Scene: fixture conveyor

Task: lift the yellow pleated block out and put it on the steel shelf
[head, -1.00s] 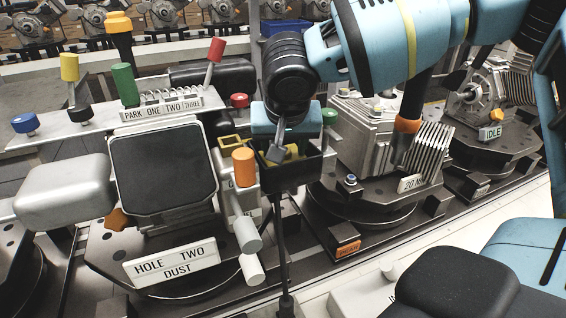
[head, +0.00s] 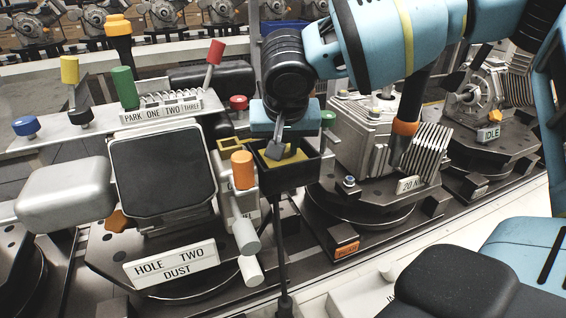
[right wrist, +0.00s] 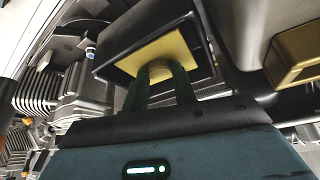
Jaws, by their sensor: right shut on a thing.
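The yellow pleated block (head: 291,154) sits in a small open black bin (head: 290,178) on a dark post. In the right wrist view the block (right wrist: 143,56) shows as a flat yellow top with a round knob, framed by the walls of the bin (right wrist: 118,70). My right gripper (head: 274,152) reaches down into the bin from above; in its wrist view the fingers (right wrist: 160,80) are shut on the knob. The block's lower part and pleats are hidden. A long pale metal ledge (head: 60,138) at left may be the steel shelf; I cannot tell surely. My left gripper is not in view.
An orange-topped handle (head: 243,170) and a yellow-rimmed holder (head: 230,143) stand close left of the bin. A green knob (head: 328,117) and a finned grey machine (head: 365,135) are close on its right. A dark padded panel (head: 163,172) stands further left.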

